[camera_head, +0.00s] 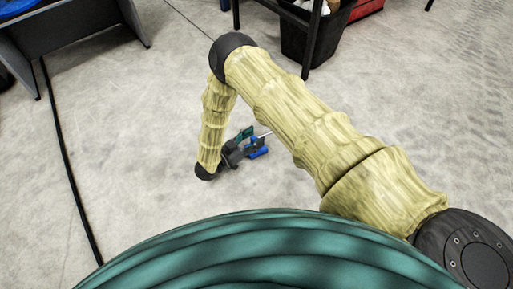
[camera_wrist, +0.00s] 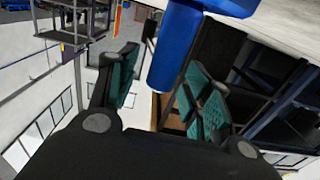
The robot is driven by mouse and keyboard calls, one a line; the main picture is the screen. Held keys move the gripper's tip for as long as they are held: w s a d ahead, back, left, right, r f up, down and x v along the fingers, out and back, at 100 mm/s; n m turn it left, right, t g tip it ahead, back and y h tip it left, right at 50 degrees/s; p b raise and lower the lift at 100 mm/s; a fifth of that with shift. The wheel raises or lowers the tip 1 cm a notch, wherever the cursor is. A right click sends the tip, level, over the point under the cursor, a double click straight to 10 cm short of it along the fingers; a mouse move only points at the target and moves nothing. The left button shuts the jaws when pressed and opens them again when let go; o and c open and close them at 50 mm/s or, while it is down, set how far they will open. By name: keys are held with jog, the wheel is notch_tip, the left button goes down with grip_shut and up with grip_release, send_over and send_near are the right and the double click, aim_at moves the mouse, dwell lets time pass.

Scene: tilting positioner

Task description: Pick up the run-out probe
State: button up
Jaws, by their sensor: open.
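A blue, rounded bar with a crosspiece at its upper end, seemingly the run-out probe (camera_wrist: 172,50), shows in the wrist view between and beyond the teal finger pads of my gripper (camera_wrist: 163,75). My gripper is open, with a pad on each side of the bar. I cannot tell whether either pad touches it. In the head view my gripper (camera_head: 247,142) is small and hangs at the end of my arm. The blue piece (camera_head: 259,152) shows right at its fingers, with a pale thin rod beside it. What supports the blue piece is not clear.
A dark bin (camera_head: 305,40) stands under a black-legged frame (camera_head: 312,38) at the top. A grey desk (camera_head: 75,33) is at top left. A black cable (camera_head: 68,160) runs along the floor at left. Grey floor around my gripper is clear.

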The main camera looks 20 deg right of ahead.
grip_shut()
dwell(0.4)
